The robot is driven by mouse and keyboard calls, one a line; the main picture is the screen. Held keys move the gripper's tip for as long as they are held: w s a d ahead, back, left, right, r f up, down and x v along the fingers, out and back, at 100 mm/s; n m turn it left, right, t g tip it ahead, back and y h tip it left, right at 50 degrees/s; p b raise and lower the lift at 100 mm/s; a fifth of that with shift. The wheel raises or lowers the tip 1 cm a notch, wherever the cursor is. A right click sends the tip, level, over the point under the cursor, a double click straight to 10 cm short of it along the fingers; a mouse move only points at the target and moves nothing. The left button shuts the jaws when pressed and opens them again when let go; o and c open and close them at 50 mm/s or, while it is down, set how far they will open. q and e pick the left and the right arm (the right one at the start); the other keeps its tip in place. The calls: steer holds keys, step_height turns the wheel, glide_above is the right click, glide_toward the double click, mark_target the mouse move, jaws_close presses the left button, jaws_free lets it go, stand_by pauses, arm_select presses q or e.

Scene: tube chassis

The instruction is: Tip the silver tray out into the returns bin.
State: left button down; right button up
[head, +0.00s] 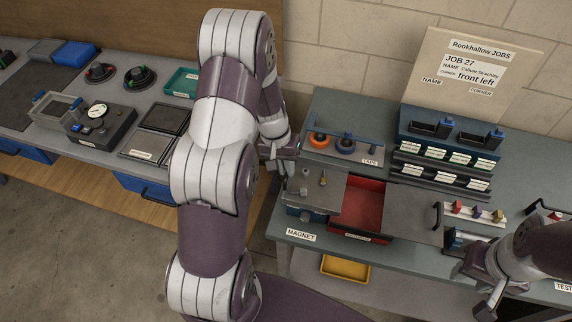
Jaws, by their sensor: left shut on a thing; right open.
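The silver tray (329,206) is on the bench left of centre, with a few small parts on it. It lies against the left side of an open red bin (369,196), whose front label is too small to read. My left gripper (284,164) is shut at the tray's back left edge; the arm partly hides the grip. The tray looks about level. The red bin's visible floor looks empty. My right gripper (478,275) is open and empty at the bench's front right, and its fingers are partly hidden.
A grey plate (412,207) with a black handle (436,216) lies right of the red bin. Behind are a tape holder (368,152) and labelled racks (440,160). Coloured pieces stand on a white strip (477,213). A yellow tray (345,268) sits below the bench.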

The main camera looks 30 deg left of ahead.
arm_select(q)
steer(key=shift+w+r, duration=0.1)
steer(key=shift+r, duration=0.05)
stand_by(0.4)
steer(key=w+d+r+p, duration=0.2)
steer(key=d+r, duration=0.4)
steer(key=d, duration=0.5)
steer(key=shift+d+r+p, duration=0.2)
steer(key=shift+p, duration=0.2)
stand_by(0.6)
stand_by(0.4)
